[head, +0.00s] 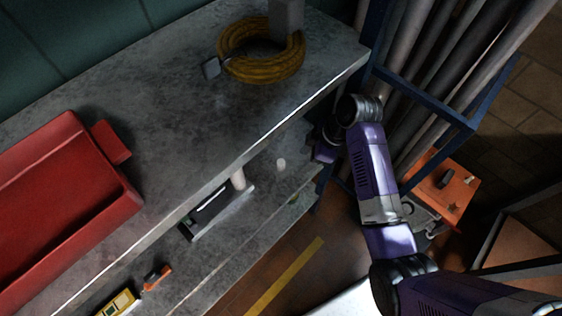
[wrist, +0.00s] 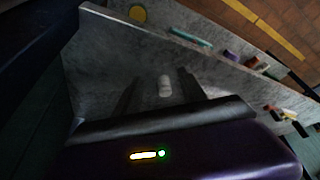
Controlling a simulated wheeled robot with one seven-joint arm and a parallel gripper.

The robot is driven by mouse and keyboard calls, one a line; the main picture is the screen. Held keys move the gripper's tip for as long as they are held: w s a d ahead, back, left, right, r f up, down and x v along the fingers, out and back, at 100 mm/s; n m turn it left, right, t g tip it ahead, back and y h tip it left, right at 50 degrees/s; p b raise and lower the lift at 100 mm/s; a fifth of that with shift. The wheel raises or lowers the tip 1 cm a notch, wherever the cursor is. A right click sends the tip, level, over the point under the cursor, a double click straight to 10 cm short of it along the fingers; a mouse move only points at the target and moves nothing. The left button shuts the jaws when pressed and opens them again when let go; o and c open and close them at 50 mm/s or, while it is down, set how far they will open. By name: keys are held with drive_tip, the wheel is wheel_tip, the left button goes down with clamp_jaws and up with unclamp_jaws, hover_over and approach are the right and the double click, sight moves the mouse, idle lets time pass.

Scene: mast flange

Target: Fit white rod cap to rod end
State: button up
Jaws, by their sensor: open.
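A small white rounded piece, which looks like the rod cap (head: 281,164), stands on the grey lower shelf. In the wrist view the white cap (wrist: 164,87) shows between the two dark fingers of my gripper (wrist: 157,84), which are apart. I cannot tell how far the fingertips are from it. In the head view my gripper (head: 322,151) is at the right end of the shelf, partly hidden by my wrist. A pale upright cylinder, perhaps the rod end (head: 238,179), stands at a dark and white fixture (head: 212,210) left of the cap.
The upper grey bench (head: 200,110) overhangs the shelf and bears a red tray (head: 60,205) and a yellow cable coil (head: 262,70). A blue rack (head: 425,105) of long tubes stands close to my arm. An orange item (head: 157,278) lies further left on the shelf.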

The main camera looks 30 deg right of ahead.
sight(282, 162)
drive_tip(key=w+a, duration=0.2)
drive_tip(key=a, duration=0.1)
drive_tip(key=shift+w+a+p, duration=0.25)
drive_tip(key=shift+w+p, duration=0.05)
drive_tip(key=shift+a+x, duration=0.1)
drive_tip(key=shift+x, duration=1.25)
drive_tip(key=shift+a+x, duration=0.15)
drive_tip(key=shift+x, duration=1.15)
drive_tip(key=shift+w+r, duration=0.15)
clamp_jaws()
